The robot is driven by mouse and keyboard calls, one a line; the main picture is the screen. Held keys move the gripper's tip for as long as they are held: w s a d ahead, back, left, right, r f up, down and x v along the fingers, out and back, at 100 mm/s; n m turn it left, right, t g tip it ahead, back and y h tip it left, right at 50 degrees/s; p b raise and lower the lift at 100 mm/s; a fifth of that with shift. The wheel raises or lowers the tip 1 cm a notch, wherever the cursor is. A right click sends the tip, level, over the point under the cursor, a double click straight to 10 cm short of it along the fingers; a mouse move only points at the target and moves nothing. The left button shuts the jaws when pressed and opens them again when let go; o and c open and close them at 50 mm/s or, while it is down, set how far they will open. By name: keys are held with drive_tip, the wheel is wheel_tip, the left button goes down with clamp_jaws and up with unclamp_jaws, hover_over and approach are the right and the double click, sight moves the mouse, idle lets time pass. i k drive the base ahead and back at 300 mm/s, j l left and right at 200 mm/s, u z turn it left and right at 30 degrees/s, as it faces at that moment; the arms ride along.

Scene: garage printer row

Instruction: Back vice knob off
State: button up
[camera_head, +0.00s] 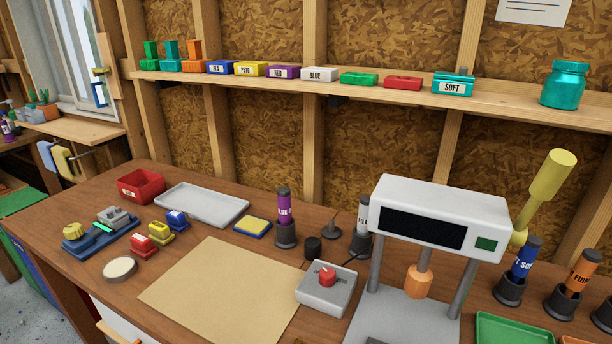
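A small vice (104,229) with a blue base stands at the left front of the wooden bench. A yellow knob (73,231) is at its left end. Grey jaws (113,217) are at its far right end, and a green piece (102,227) shows between knob and jaws. I cannot tell whether the jaws grip the green piece. My gripper is not in view.
Red, yellow and blue small blocks (160,232) sit right of the vice, with a round pale disc (120,269) in front. Behind are a red bin (141,186) and grey tray (202,204). A brown mat (222,290) lies clear; a white press (438,215) stands right.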

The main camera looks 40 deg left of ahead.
sight(74, 231)
drive_tip(key=k+j+u, duration=0.35)
drive_tip(key=j, duration=1.1)
drive_tip(key=j+u, duration=0.35)
drive_tip(key=j, duration=1.15)
drive_tip(key=j+u, duration=0.35)
drive_tip(key=j, duration=1.2)
drive_tip(key=k+j+z, duration=0.4)
drive_tip(key=i+l, duration=0.05)
